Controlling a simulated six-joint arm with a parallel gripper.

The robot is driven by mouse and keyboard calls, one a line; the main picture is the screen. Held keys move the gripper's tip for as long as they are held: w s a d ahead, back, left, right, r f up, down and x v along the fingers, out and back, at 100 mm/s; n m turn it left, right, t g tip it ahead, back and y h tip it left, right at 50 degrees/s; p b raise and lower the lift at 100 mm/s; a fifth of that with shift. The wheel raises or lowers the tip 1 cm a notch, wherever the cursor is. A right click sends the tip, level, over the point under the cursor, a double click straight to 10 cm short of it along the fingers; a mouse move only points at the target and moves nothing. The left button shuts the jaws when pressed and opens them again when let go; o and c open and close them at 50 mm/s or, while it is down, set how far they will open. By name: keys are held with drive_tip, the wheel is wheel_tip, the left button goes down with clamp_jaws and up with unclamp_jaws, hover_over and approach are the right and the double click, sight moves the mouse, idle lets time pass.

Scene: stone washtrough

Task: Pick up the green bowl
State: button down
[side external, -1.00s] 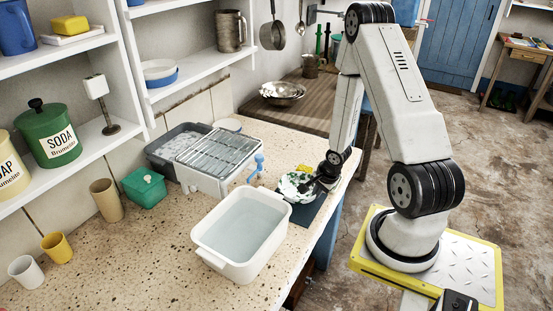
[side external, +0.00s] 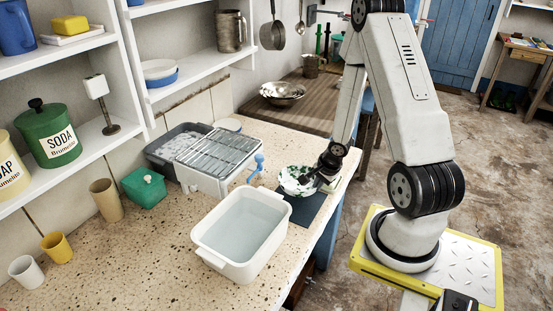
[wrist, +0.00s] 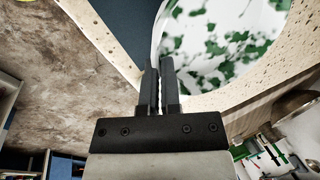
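The green bowl (side external: 293,181) is white with green blotches. In the side view it is just above or at the dark mat (side external: 311,208) near the counter's front edge. In the wrist view the bowl (wrist: 225,45) fills the upper right. My gripper (side external: 322,180) is at the bowl's right side. In the wrist view my gripper's fingers (wrist: 160,72) are close together with the bowl's pale rim between them. The bowl's underside and any gap below it are hidden.
A white basin of water (side external: 240,232) stands left of the bowl. A wire rack (side external: 217,150) on a white box and a blue tap-like part (side external: 258,162) are behind. Bare counter (side external: 130,265) lies at the front left.

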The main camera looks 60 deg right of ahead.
wheel_tip(320, 180, up, 7)
drive_tip(key=shift+f, duration=0.15)
idle(0.8)
idle(0.3)
drive_tip(key=shift+w, duration=0.1)
idle(0.6)
drive_tip(key=w+d+r+n+y, duration=0.2)
drive_tip(key=w+d+r+n, duration=0.15)
drive_tip(key=w+n, duration=0.3)
drive_tip(key=w+d+r+n+y, duration=0.1)
drive_tip(key=w+d+r+n, duration=0.1)
drive_tip(key=w+r+n, duration=0.45)
drive_tip(key=a+f+n+g, duration=0.1)
drive_tip(key=a+n, duration=0.2)
drive_tip(key=a, duration=0.5)
drive_tip(key=s+a+f+n+g, duration=0.1)
drive_tip(key=a+f+n, duration=0.1)
drive_tip(key=a, duration=0.6)
drive_tip(key=a+f+n+g+y, duration=0.1)
drive_tip(key=a+n, duration=0.3)
drive_tip(key=a, duration=0.4)
drive_tip(key=shift+s+a+f+n+g, duration=0.3)
drive_tip(key=shift+s+a+g, duration=0.1)
